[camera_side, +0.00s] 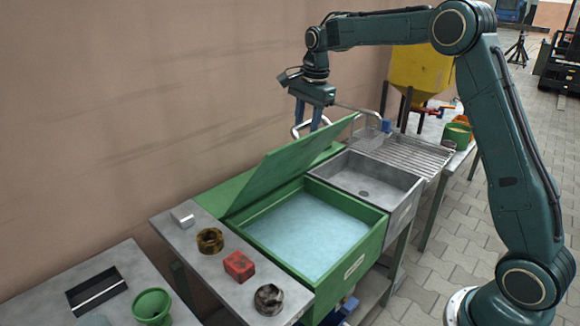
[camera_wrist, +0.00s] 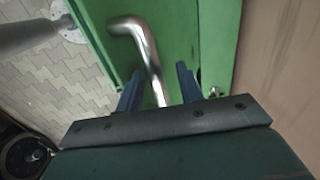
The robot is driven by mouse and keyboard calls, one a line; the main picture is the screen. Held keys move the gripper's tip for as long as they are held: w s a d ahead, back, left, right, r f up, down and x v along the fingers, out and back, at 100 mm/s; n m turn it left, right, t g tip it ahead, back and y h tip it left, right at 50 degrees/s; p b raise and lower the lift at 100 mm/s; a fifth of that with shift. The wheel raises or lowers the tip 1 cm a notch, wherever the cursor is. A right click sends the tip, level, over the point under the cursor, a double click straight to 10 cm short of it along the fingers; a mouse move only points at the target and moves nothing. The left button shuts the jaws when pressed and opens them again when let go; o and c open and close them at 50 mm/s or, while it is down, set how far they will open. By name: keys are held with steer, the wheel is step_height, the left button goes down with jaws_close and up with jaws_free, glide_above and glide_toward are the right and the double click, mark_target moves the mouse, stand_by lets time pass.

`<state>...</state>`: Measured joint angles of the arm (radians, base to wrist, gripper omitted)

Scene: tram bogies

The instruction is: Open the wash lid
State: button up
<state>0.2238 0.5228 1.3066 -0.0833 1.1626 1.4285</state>
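The green wash lid (camera_side: 285,170) stands tilted up, partly open, over a green tub (camera_side: 375,235) filled with pale blue liquid (camera_side: 305,235). A chrome handle (camera_side: 297,130) shows behind the raised lid. My gripper (camera_side: 310,122) is at this handle, pointing down, with its fingertips partly hidden by the lid. In the wrist view, the bent chrome handle (camera_wrist: 150,50) runs from the green lid surface (camera_wrist: 185,30) down between my gripper's two blue fingers (camera_wrist: 158,78). The fingers are apart, with visible gaps beside the bar.
A grey sink (camera_side: 365,180) and a wire drain rack (camera_side: 405,152) adjoin the tub on the right. A bench on the left holds a red block (camera_side: 239,266), a brown ring (camera_side: 210,240), a dark metal part (camera_side: 268,299) and a silver block (camera_side: 182,217). The wall is close behind.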

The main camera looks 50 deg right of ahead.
steer(key=s, duration=0.1)
steer(key=s+f, duration=0.1)
steer(key=s, duration=0.1)
steer(key=shift+f, duration=0.3)
steer(key=s+f, duration=1.3)
steer(key=f, duration=0.4)
steer(key=shift+s+f, duration=0.15)
steer(key=shift+s, duration=0.2)
step_height(320, 180, up, 16)
steer(key=w+g, duration=0.1)
steer(key=g, duration=0.1)
steer(key=shift+f, duration=0.25)
steer(key=shift+f, duration=0.1)
